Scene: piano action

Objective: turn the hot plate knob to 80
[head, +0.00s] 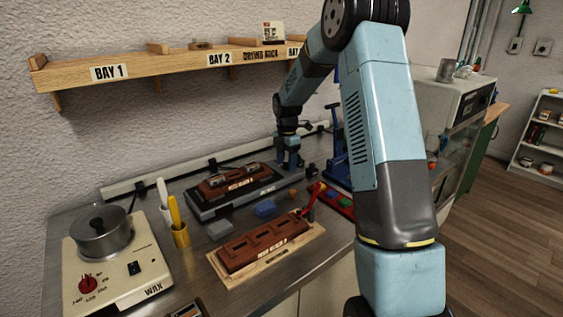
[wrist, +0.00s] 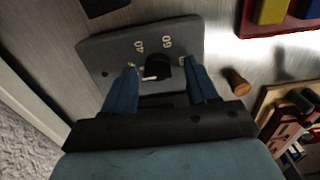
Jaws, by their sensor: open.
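The hot plate is a dark grey slab (head: 215,207) at the back of the bench, carrying a brown block. In the wrist view its grey panel (wrist: 103,55) has a black knob (wrist: 162,67) with a white pointer directed left. The marks 40 and 60 are readable above the knob; a mark on each side is partly hidden by my fingers. My gripper (wrist: 163,76) is open, with one blue finger on each side of the knob and visible gaps. In the head view my gripper (head: 289,160) is over the right end of the hot plate; the knob is hidden there.
A wax heater (head: 75,258) with a pot and red knob stands at left. A small wooden peg (wrist: 237,81) is right of the panel. A shelf (head: 130,75) hangs above.

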